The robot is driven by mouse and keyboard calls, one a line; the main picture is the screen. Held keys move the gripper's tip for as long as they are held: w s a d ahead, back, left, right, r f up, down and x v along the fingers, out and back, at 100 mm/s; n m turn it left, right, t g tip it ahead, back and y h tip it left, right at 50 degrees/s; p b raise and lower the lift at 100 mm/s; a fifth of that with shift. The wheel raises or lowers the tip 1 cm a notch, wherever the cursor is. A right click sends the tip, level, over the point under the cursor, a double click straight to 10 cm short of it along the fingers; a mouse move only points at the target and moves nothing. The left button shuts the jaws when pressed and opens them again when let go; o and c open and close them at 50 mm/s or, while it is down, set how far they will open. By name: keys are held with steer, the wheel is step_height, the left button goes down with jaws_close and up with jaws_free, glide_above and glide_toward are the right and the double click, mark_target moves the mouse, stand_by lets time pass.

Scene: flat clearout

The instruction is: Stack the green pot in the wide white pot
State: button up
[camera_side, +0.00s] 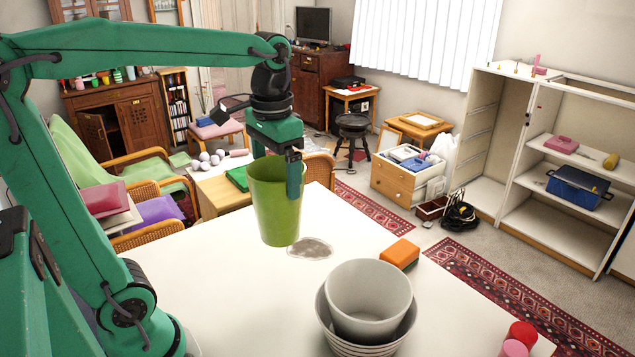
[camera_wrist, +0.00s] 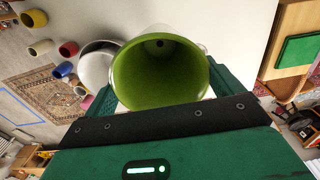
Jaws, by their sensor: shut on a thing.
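The green pot (camera_side: 270,200) is upright, its open top facing up, in my gripper (camera_side: 295,185). My gripper is shut on its wall, and the pot appears to hang above the white table; its exact height is hard to tell. In the wrist view the green pot (camera_wrist: 160,75) fills the space between my fingers, and its inside looks empty. A wide white pot (camera_side: 368,300) sits nested in a striped bowl (camera_side: 345,345) at the front right of the green pot, apart from it. Its mouth looks empty. White rims (camera_wrist: 97,65) show partly behind the green pot in the wrist view.
An orange and green block (camera_side: 400,253) lies behind the white pot. Pink (camera_side: 513,349) and red (camera_side: 522,334) cylinders stand near the table's right edge. A grey patch (camera_side: 310,248) marks the table beside the green pot. The white table (camera_side: 225,290) is bare at the left front.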

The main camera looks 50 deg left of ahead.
steer(key=w+d+f+m, duration=0.1)
steer(key=w+d, duration=0.3)
steer(key=d, duration=0.5)
steer(key=w+d+m, duration=0.1)
steer(key=w+d, duration=0.2)
steer(key=d, duration=0.6)
steer(key=shift+f, duration=2.3)
step_height(320, 180, down, 10)
steer(key=shift+f, duration=0.2)
steer(key=o, duration=1.5)
steer(key=shift+a, duration=0.1)
